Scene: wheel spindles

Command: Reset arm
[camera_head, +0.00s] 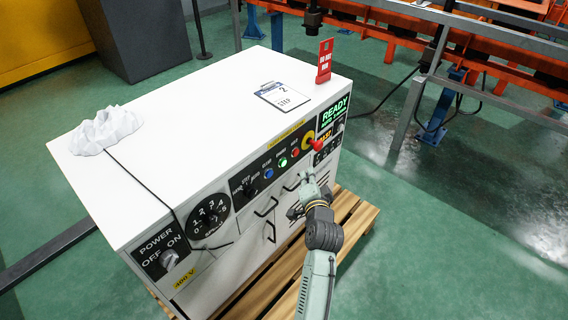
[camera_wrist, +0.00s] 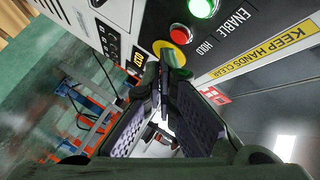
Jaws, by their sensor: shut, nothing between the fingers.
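My arm reaches up from the bottom of the head view, and my gripper (camera_head: 306,180) is in front of the control panel of a white cabinet (camera_head: 190,100). The gripper is shut and empty. I cannot tell whether the fingertips touch the panel.
The cabinet stands on a wooden pallet (camera_head: 357,216). A clipboard (camera_head: 283,95), a red sign (camera_head: 325,60) and a white crumpled lump (camera_head: 105,130) with a black cord are on its top. Orange and grey rails (camera_head: 480,40) stand behind. Green floor is free at right.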

